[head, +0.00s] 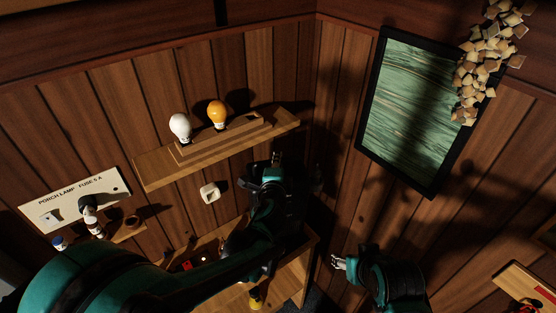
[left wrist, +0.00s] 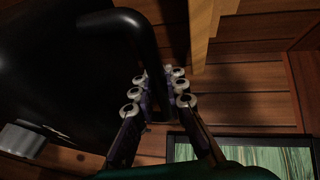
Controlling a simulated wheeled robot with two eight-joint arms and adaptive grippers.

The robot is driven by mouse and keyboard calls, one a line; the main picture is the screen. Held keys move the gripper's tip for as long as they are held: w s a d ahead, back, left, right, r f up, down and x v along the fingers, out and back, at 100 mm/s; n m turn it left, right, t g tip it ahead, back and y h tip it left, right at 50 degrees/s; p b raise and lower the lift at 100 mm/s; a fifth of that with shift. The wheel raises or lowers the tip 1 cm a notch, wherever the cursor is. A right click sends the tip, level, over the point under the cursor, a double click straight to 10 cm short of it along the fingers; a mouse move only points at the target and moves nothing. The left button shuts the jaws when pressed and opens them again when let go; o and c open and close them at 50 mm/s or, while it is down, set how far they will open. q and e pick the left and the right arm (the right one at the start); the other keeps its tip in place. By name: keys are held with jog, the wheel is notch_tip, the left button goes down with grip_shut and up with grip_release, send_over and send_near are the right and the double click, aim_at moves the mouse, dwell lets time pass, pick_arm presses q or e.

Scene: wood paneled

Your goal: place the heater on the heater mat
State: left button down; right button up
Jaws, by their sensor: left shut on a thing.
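In the left wrist view my left gripper (left wrist: 160,96) is shut on a bent black handle. The handle belongs to a large black body (left wrist: 50,70) that fills the left side, likely the heater. In the head view my left gripper (head: 276,160) is raised below the right end of the wall shelf; the black thing cannot be told from my dark arm there. My right gripper (head: 339,262) is low, right of the wooden table; its finger gap is too small to judge. I cannot make out the heater mat.
A wall shelf (head: 160,173) carries a white bulb (head: 180,127) and an orange bulb (head: 217,114). A wooden table (head: 287,277) stands below, partly behind my left arm. A lamp panel (head: 105,187) is at left. A framed green picture (head: 415,115) hangs at right.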

pick_arm(q)
jog(key=shift+w+r+g+p, duration=0.1)
jog(key=shift+w+g+p, duration=0.2)
jog(key=shift+p, duration=0.2)
jog(key=shift+s+f+b, duration=0.2)
jog(key=shift+f+b, duration=0.75)
jog(key=shift+b, duration=0.05)
notch_tip(320, 180, down, 2)
jog(key=shift+w+f+b, duration=0.1)
jog(key=shift+b, duration=0.85)
jog(key=shift+f+b, duration=2)
jog(key=shift+b, duration=0.05)
jog(key=shift+f, duration=0.25)
jog(key=c, duration=1.5)
grip_release()
jog(key=shift+o, duration=0.2)
jog(key=shift+s, duration=0.2)
